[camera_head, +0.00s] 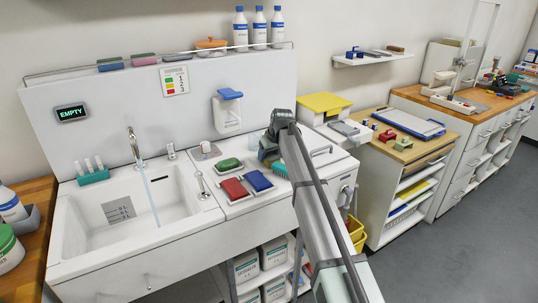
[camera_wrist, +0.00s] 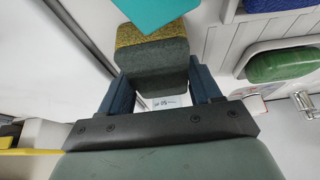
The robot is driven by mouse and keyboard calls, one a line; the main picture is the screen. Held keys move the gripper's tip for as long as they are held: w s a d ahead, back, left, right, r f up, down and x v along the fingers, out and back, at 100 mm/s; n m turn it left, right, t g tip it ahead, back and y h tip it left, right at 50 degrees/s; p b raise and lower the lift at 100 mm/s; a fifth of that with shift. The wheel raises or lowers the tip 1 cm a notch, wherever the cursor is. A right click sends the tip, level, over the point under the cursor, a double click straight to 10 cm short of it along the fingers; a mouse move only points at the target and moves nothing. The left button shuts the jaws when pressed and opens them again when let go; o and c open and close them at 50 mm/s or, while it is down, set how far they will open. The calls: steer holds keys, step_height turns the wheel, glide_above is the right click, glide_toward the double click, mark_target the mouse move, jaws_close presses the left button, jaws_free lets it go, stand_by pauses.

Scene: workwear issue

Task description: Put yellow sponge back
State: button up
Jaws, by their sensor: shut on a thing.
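In the wrist view my gripper (camera_wrist: 160,92) is shut on a block-shaped sponge (camera_wrist: 152,62) with a mottled yellow face and a dark grey-green body. The fingers press on its two sides. In the head view my gripper (camera_head: 268,150) is over the right part of the sink counter. The held sponge cannot be made out clearly there.
A red pad (camera_head: 235,189) and a blue pad (camera_head: 258,181) lie on the counter. A teal thing (camera_wrist: 155,10) is close beyond the held sponge. Sponges (camera_head: 143,60) lie on the ledge above the sink. A yellow-lidded box (camera_head: 324,103) stands behind my arm. Water runs into the sink (camera_head: 75,225).

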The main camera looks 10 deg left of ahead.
steer(key=shift+f, duration=0.15)
steer(key=o, duration=1)
steer(key=v, duration=1.2)
